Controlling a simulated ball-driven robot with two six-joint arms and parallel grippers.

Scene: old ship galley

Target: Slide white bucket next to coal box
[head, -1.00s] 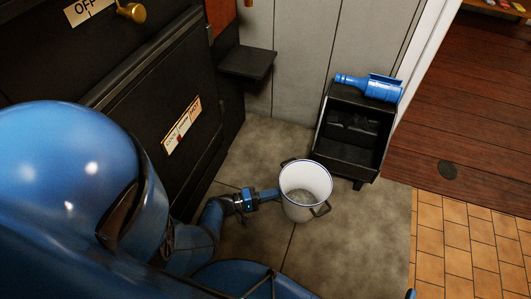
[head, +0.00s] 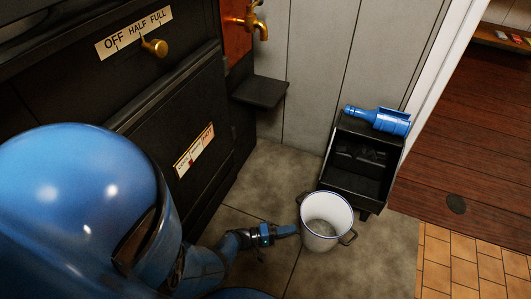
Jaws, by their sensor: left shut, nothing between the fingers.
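The white bucket (head: 322,229) has a dark blue rim and two side handles and stands upright on the grey floor. The black coal box (head: 364,185) stands just behind and to the right of it, open at the front with dark coal inside. The bucket's rim overlaps the box's lower front edge in the picture; I cannot tell if they touch. My left gripper (head: 289,231) is shut and empty, with its tips at the bucket's left side, seemingly against it. My right gripper is out of view.
A brass tap (head: 257,22) is above. Tiled floor (head: 462,262) lies to the right.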

